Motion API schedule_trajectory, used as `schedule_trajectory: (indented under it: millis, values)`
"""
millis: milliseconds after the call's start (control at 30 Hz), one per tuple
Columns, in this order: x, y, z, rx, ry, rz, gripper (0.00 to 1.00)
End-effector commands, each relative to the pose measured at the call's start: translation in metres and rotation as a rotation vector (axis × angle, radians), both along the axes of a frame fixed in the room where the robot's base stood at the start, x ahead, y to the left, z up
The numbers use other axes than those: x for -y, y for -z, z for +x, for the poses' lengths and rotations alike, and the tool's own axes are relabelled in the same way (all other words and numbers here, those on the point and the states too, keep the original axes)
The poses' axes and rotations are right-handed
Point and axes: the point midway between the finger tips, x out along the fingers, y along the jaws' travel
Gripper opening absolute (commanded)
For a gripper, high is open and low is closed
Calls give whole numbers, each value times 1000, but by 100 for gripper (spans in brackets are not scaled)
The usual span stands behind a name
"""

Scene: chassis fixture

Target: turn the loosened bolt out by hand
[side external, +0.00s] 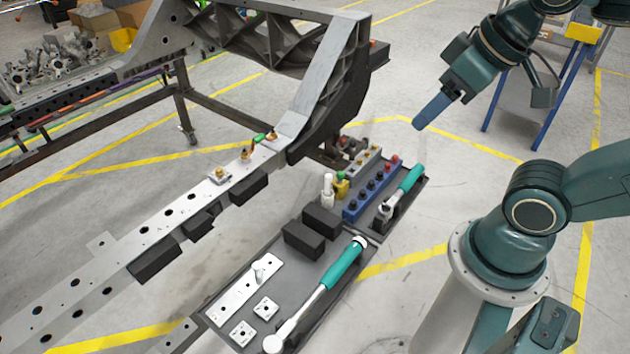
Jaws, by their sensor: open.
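The grey chassis rail (140,235) runs from the lower left to the upright frame. Near its far end stand a brass-coloured bolt (246,153), another bolt on a small square plate (219,173), and a fitting with a green part (262,138). I cannot tell which bolt is loosened. My gripper (419,124) is at the upper right, its blue fingers pointing down and left. It is empty and well apart from the rail and the bolts. From this side the fingers overlap, so the gap between them is hidden.
A dark tray (222,318) on the floor holds a long teal-handled ratchet wrench (330,280), plates and black blocks. Beside it are a blue socket rack (368,192) and a shorter teal-handled ratchet (408,181). The upright frame (325,75) rises behind the bolts. Open floor lies below my gripper.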

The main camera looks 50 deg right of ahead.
Motion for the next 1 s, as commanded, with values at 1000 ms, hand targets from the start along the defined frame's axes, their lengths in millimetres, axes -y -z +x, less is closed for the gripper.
schedule_trajectory:
  millis: [1000]
  values:
    - [-4, -39, 101, -54, -1, 4, 38]
